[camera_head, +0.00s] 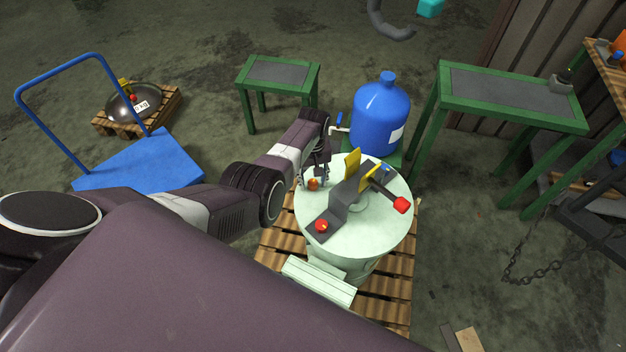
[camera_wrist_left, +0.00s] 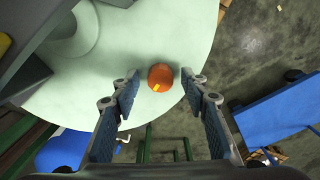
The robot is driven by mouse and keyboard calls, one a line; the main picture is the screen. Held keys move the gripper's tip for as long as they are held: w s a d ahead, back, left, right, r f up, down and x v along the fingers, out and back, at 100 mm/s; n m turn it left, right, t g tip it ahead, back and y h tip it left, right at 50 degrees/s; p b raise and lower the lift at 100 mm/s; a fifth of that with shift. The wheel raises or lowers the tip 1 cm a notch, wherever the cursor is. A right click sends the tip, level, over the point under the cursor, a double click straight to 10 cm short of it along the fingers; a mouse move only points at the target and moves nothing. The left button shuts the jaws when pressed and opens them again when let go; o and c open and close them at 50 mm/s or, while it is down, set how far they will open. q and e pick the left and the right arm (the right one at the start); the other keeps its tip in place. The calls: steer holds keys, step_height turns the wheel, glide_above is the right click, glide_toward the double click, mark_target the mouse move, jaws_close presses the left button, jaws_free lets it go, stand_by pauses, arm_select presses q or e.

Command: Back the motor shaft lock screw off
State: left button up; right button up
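A round orange knob (camera_head: 313,184) with a yellow mark sits near the left edge of the pale green round lid (camera_head: 380,232). It also shows in the left wrist view (camera_wrist_left: 160,77); I cannot tell from its look alone whether it is the lock screw. My left gripper (camera_head: 315,181) points down over it. In the left wrist view the open fingers (camera_wrist_left: 160,85) stand on either side of the knob, with a gap on both sides. A red knob (camera_head: 321,226) sits on the grey arm of the lid, and a red-ended handle (camera_head: 401,205) sticks out right. My right gripper is not in view.
A yellow plate (camera_head: 352,168) and the grey arm (camera_head: 345,205) rise beside the gripper. A blue bottle (camera_head: 381,108) stands behind the vessel. The vessel rests on a wooden pallet (camera_head: 395,300). Green tables (camera_head: 277,72) and a blue cart (camera_head: 145,160) stand around.

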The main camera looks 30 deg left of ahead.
mark_target(313, 183)
arm_select(q)
steer(key=shift+r, duration=0.1)
step_height(313, 183, up, 12)
stand_by(0.7)
stand_by(0.4)
